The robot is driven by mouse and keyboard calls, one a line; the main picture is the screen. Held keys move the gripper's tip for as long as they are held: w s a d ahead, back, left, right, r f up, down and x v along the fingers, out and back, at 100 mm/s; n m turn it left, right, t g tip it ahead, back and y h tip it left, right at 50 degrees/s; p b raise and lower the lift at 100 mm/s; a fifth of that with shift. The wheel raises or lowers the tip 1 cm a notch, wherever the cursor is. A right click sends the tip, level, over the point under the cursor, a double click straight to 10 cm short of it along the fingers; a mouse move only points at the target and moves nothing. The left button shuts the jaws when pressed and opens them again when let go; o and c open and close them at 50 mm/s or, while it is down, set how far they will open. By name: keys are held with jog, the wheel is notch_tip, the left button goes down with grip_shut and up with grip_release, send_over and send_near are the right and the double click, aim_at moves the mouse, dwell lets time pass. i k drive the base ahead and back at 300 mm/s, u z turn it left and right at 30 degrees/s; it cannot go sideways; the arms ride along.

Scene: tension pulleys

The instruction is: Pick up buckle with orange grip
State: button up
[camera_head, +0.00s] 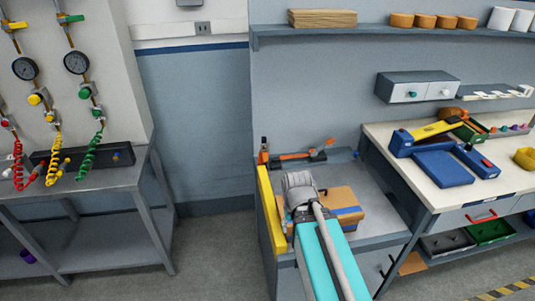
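A dark, strap-like piece with an orange grip (295,156) lies at the back of the grey workbench in the middle, on or against a dark ledge. It looks like the buckle, but it is small here. My arm, teal and grey, reaches up from the bottom edge over this bench. Its grey rounded end (300,188) is in front of and below the orange grip in the picture, with a visible gap between them. I cannot make out the gripper's fingers, and nothing held shows.
A cardboard box (343,204) with blue tape sits on the bench beside my arm. A yellow edge (270,212) runs along its left side. A white-topped bench (485,200) with blue tools stands right. Gauges and coiled hoses hang left. The floor between benches is clear.

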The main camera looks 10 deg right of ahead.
aim_at(265, 152)
jog(key=i, duration=0.85)
